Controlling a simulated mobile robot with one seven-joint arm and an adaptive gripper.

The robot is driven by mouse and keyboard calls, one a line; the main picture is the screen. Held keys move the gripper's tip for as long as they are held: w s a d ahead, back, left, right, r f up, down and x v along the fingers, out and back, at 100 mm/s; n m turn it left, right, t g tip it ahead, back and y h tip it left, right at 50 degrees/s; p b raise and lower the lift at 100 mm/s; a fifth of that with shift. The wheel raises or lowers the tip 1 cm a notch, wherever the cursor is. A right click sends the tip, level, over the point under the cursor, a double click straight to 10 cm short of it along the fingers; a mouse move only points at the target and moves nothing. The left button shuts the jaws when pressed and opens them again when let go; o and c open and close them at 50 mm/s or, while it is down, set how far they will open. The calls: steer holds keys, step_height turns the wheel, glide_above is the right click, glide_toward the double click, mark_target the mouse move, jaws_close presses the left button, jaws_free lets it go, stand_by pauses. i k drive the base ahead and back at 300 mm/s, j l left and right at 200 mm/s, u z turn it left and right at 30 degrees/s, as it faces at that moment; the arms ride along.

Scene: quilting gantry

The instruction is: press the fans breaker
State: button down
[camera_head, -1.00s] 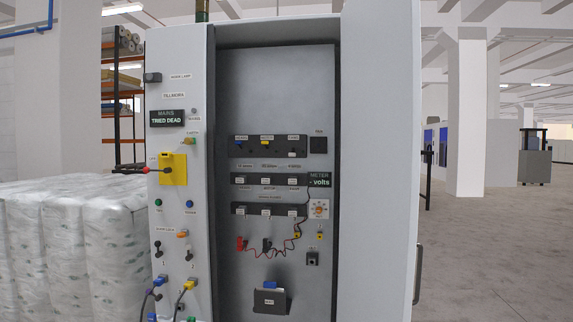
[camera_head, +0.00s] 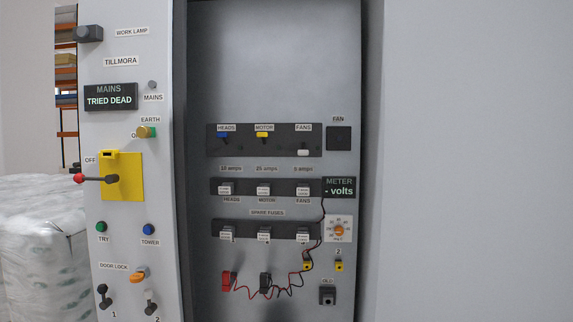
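The fans breaker (camera_head: 303,151) is a white toggle under the FANS label, at the right end of the top dark breaker strip (camera_head: 243,149) inside the open cabinet. Its toggle sits lower than the other two. The blue heads toggle (camera_head: 223,137) and the yellow motor toggle (camera_head: 262,136) sit just under their labels. A dark square marked FAN (camera_head: 339,139) is right of the strip. My gripper is not in view, and nothing covers the breaker.
Fuse strips (camera_head: 249,187) and a meter reading "- volts" (camera_head: 339,188) sit below the breakers. Red and black leads (camera_head: 266,291) hang lower. On the left panel, a red-knobbed handle (camera_head: 97,179) sticks out from a yellow plate. Wrapped stacks (camera_head: 38,250) stand at left.

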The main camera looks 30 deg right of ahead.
mark_target(303, 152)
steer(key=i+l, duration=0.15)
steer(key=i, duration=0.35)
steer(key=i+l, duration=0.1)
steer(key=i, duration=0.35)
